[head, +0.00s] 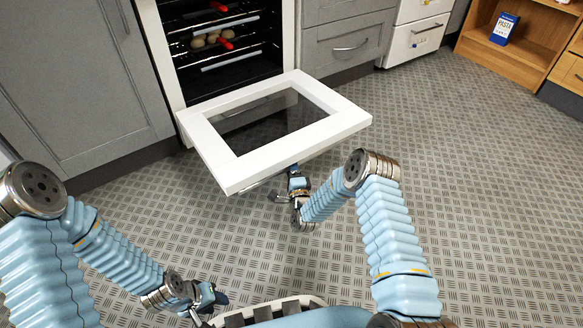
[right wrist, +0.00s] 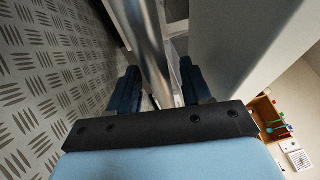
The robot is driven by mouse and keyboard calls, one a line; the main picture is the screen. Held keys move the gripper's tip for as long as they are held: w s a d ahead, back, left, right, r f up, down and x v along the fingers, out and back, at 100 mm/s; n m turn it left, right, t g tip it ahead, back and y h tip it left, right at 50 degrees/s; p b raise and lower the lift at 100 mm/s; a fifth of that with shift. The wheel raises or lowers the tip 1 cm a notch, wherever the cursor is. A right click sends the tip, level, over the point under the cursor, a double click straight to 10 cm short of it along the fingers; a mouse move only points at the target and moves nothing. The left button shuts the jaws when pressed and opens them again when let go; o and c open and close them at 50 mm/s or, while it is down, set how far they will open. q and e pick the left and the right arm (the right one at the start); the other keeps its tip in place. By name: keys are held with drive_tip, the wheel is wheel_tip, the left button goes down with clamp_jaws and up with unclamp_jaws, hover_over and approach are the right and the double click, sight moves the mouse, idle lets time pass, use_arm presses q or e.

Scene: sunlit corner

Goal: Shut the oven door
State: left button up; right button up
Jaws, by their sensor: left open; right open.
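The oven door (head: 345,117), a white frame around dark glass, hangs open, folded down and out from the oven (head: 165,50). In the right wrist view a round metal handle bar (right wrist: 147,40) runs between the two dark fingers of my right gripper (right wrist: 158,85), which are apart. I cannot tell whether either finger touches the bar. In the head view my right gripper (head: 296,182) is under the door's near edge, with its fingertips partly hidden by it. My left gripper (head: 208,302) is open and empty over the floor, low and left of the door.
Inside the oven are racks with red-ended bars and several round brown items (head: 205,40). Grey cabinets (head: 75,70) and drawers (head: 347,45) flank it. A wooden shelf (head: 540,30) with a blue pasta box (head: 503,28) stands at the upper right. The patterned floor (head: 480,170) is clear.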

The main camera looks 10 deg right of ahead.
clamp_jaws()
drive_tip(key=shift+r, duration=0.1)
idle(0.3)
